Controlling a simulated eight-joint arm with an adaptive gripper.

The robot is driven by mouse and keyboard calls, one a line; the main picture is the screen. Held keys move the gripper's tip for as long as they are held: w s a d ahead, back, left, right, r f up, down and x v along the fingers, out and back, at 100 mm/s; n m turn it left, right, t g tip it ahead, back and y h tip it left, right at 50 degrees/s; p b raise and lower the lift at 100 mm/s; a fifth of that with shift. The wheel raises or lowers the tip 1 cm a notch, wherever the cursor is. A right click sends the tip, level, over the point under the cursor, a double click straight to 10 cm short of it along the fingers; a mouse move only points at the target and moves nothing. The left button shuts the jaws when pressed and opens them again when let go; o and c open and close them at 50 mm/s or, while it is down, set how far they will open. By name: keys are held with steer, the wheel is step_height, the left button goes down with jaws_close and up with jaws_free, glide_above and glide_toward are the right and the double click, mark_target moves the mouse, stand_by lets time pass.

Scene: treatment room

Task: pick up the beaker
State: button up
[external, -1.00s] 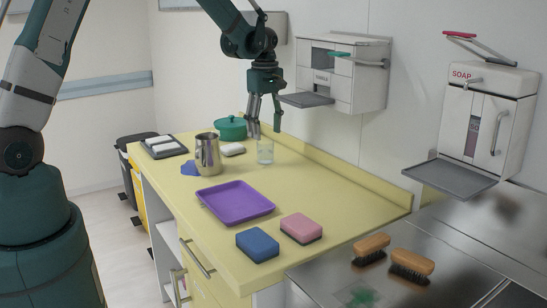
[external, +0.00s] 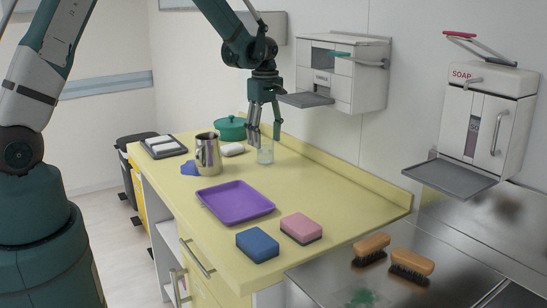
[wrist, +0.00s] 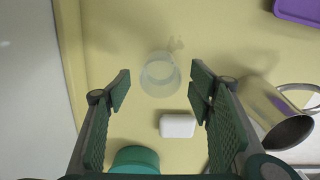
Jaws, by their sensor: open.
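The clear glass beaker (external: 265,154) stands upright on the yellow counter, near the wall side. My gripper (external: 265,137) is above it, with its fingers pointing down and partly in front of it in the external view. In the wrist view my gripper (wrist: 160,82) is open and empty. The beaker (wrist: 160,75) shows there from above, between and a little beyond the fingertips. I cannot tell whether the fingers reach down past its rim.
A white soap bar (wrist: 178,126) lies close to the beaker. A metal pitcher (external: 207,153) and a green lidded pot (external: 230,128) stand nearby. A purple tray (external: 236,203), a blue sponge (external: 257,245) and a pink sponge (external: 301,228) lie nearer the front. A dispenser (external: 343,73) hangs on the wall.

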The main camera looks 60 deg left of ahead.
mark_target(265, 149)
steer(key=shift+f, duration=0.1)
steer(key=shift+f, duration=2.5)
steer(key=c, duration=1.1)
steer(key=shift+r, duration=0.25)
steer(key=shift+r, duration=4.75)
